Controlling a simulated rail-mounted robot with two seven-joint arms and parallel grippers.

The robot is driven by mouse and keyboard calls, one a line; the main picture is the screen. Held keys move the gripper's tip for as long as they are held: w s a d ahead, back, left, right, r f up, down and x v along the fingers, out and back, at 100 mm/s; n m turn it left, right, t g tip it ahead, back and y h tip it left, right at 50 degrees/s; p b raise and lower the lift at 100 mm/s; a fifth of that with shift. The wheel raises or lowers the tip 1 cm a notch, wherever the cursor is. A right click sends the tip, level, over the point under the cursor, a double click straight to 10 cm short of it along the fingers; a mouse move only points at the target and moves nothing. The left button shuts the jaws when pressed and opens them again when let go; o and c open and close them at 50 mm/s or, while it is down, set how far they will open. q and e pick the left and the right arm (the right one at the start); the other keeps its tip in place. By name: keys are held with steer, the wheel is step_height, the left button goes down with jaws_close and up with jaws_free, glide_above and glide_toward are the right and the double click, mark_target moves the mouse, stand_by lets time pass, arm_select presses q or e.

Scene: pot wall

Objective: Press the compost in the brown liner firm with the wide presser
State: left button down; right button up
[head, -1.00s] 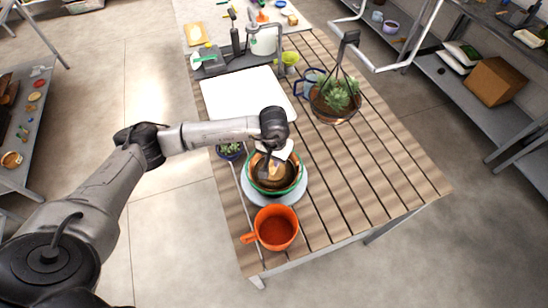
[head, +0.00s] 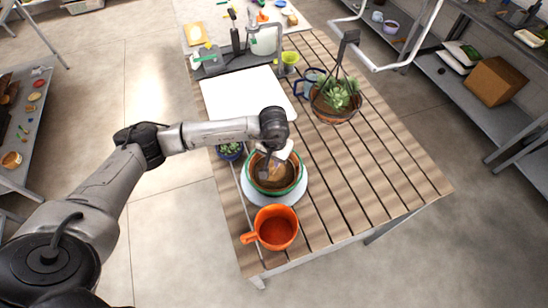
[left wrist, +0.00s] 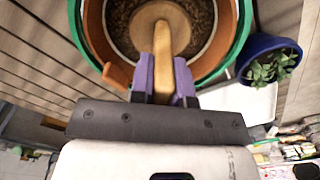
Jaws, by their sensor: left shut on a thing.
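My left gripper (left wrist: 163,82) is shut on the wooden handle of the wide presser (left wrist: 163,40). The presser's round disc is inside the brown liner (left wrist: 96,30), over the dark, grainy compost (left wrist: 119,18). I cannot tell whether the disc touches the compost. The liner sits within a green-rimmed pot (left wrist: 246,28). The arm hides part of the presser there. My right gripper is not in view.
An orange handled pot (head: 277,232) stands in front of the pale disc. A blue pot with a succulent (head: 229,150) is close behind left. A white board (head: 245,92) lies farther back. A hanging planter (head: 336,98) is at the right. The table's right front slats are clear.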

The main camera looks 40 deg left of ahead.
arm_select(q)
steer(key=shift+r, duration=1.05)
steer(key=shift+r+p, duration=0.45)
steer(key=shift+r, duration=0.25)
steer(key=shift+r+p, duration=0.8)
steer(key=shift+r, duration=1.95)
